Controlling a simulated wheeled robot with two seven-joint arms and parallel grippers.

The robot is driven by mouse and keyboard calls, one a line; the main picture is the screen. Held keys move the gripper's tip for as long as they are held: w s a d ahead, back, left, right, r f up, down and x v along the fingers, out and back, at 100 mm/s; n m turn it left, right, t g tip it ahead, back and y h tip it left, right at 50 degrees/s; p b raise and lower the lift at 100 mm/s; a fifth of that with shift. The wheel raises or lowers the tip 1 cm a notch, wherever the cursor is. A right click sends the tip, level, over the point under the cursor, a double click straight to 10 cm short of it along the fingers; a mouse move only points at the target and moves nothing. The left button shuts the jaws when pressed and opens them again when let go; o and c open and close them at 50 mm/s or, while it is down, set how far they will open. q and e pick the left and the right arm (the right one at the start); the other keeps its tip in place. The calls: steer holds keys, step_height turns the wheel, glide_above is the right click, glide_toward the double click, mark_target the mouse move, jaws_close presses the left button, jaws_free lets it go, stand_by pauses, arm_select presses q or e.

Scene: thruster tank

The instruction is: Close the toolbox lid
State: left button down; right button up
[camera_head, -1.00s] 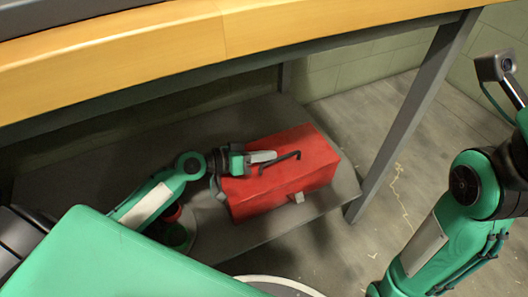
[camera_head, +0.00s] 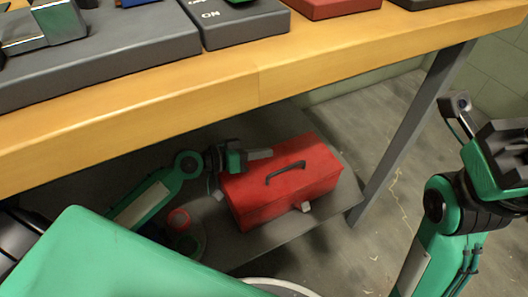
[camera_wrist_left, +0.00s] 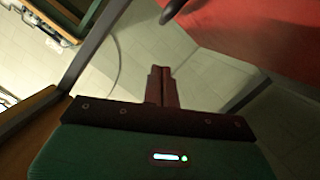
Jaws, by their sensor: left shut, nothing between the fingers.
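The red toolbox (camera_head: 265,210) sits on the dark shelf under the workbench in the head view. Its lid (camera_head: 318,168) looks down flat on the box, with a black handle (camera_head: 286,171) on top and a pale latch (camera_head: 305,207) at the front. My left gripper (camera_head: 262,154) is shut and empty at the lid's back left edge; I cannot tell whether it touches. In the left wrist view the shut fingers (camera_wrist_left: 160,73) point past the red toolbox (camera_wrist_left: 255,35).
The wooden workbench edge (camera_head: 200,105) runs above my left arm and the shelf (camera_head: 270,248). A grey table leg (camera_head: 415,135) stands right of the toolbox. A round red item (camera_head: 179,220) lies left of the toolbox. The floor beyond the leg is clear.

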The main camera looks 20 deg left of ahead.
arm_select(q)
steer(key=v, duration=0.8)
steer(key=shift+s+p, duration=0.2)
steer(key=shift+p, duration=0.25)
